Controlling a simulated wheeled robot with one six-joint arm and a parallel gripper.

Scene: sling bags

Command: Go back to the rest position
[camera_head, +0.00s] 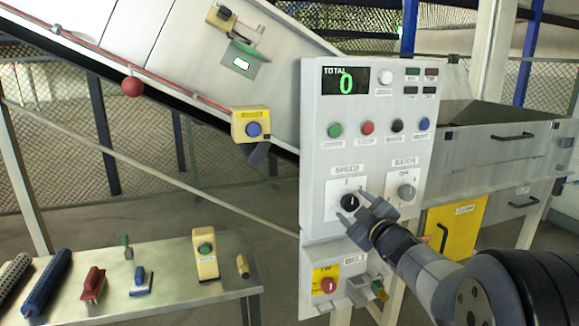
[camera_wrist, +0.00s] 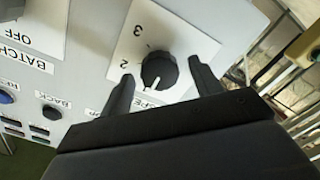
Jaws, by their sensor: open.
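My gripper (camera_head: 352,205) is in front of the grey control panel (camera_head: 385,150), its two fingers open and pointing at the black SPEED knob (camera_head: 349,202). In the wrist view the knob (camera_wrist: 159,70) sits between the two spread fingers, with a gap visible on each side. Its white mark points down and slightly left in that view, and the numbers 2 and 3 show on the white plate around it. I cannot tell how far the fingertips are from the panel face. My arm comes in from the lower right.
The panel has a display (camera_head: 345,81) reading TOTAL 0, several coloured buttons and a grey BATCH knob (camera_head: 406,191). A red button (camera_head: 327,285) is below. A metal table (camera_head: 150,295) with tools stands left. A sloped conveyor is behind; a yellow panel (camera_head: 455,228) is right.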

